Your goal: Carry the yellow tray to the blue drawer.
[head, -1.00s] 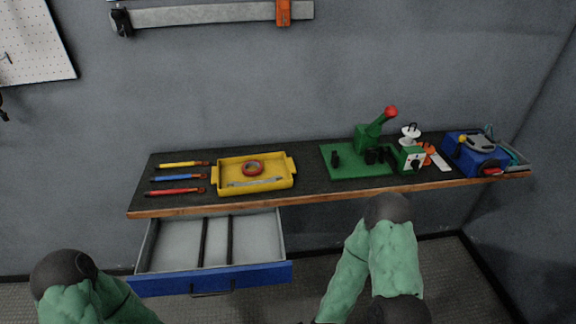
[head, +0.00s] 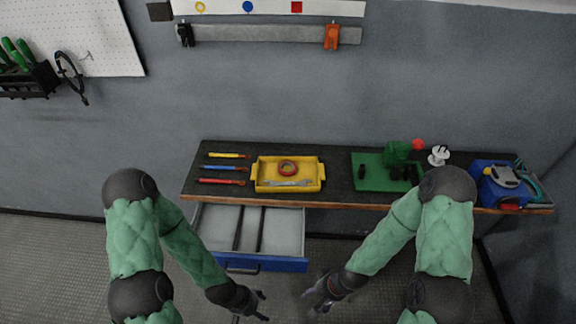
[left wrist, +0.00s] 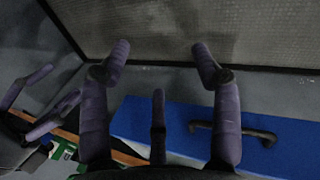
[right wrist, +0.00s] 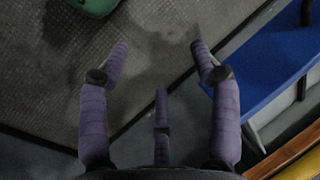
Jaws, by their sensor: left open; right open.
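My left gripper (head: 262,306) is open and empty, in front of the drawer and below the tray. My right gripper (head: 312,300) is open and empty, to the right of the left one. The drawer's blue front (right wrist: 262,68) also shows in the right wrist view.
Three screwdriver-like tools (head: 222,168) lie left of the tray on the workbench (head: 336,188). A green press (head: 372,176) and a blue machine (head: 498,186) stand to the right. A pegboard (head: 95,35) and rails hang on the wall. The floor before the drawer is clear.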

